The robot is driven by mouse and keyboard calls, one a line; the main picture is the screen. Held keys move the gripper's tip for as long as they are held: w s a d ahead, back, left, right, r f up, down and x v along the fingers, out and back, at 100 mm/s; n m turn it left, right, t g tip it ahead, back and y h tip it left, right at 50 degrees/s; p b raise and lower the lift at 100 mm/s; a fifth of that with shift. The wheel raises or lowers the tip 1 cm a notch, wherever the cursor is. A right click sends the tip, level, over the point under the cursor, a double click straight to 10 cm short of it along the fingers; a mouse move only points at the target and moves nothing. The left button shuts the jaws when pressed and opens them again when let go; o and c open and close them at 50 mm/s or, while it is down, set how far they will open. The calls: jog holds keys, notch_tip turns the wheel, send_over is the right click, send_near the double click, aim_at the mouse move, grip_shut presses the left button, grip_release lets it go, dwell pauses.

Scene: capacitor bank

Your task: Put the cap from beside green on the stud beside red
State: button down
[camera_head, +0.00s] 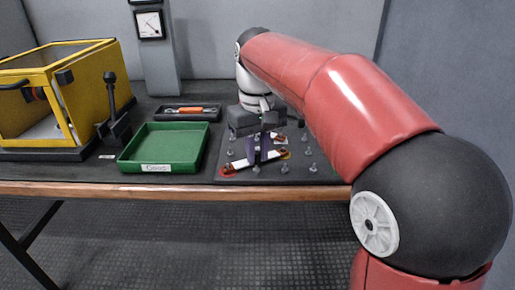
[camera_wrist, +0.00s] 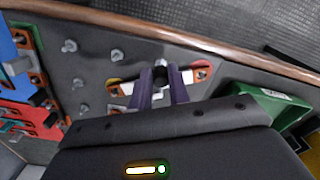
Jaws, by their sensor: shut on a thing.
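My gripper (camera_wrist: 160,92) has its purple fingers shut on a dark round cap (camera_wrist: 160,76) over the middle of a white bar with copper ends (camera_wrist: 186,78). I cannot tell whether the cap touches the bar. In the head view my gripper (camera_head: 264,150) points down over the same bar (camera_head: 240,164). A red mark (camera_head: 228,171) lies at the bar's left end and a yellow mark (camera_head: 285,154) at its right end. In the wrist view the red mark (camera_wrist: 204,64) is on the right. Any green mark on the board is hidden or unclear.
Several bare metal studs (camera_head: 312,167) stand on the dark board around the bar. A green tray (camera_head: 163,146) labelled Good lies left of the board. A tool tray (camera_head: 187,112) and a yellow-framed box (camera_head: 52,97) stand farther left. Coloured parts with copper ends (camera_wrist: 32,75) show in the wrist view.

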jog(key=shift+f+b, duration=0.45)
jog(key=shift+f, duration=0.5)
dwell(0.6)
jog(key=c, duration=1.2)
grip_release()
jog(key=shift+c, duration=0.2)
notch_tip(320, 180, up, 7)
jog(key=shift+r+p, duration=0.2)
jog(key=shift+p, duration=0.6)
jog(key=s+d+f+m+t, duration=0.2)
jog(key=s+d+f, duration=0.4)
jog(key=s, duration=0.4)
jog(key=s+d+f+m+t, duration=0.3)
jog(key=s+d+f, duration=0.4)
jog(key=s+f, duration=0.1)
jog(key=shift+s+d+t, duration=0.25)
jog(key=shift+s+t, duration=0.05)
jog(key=shift+s, duration=0.55)
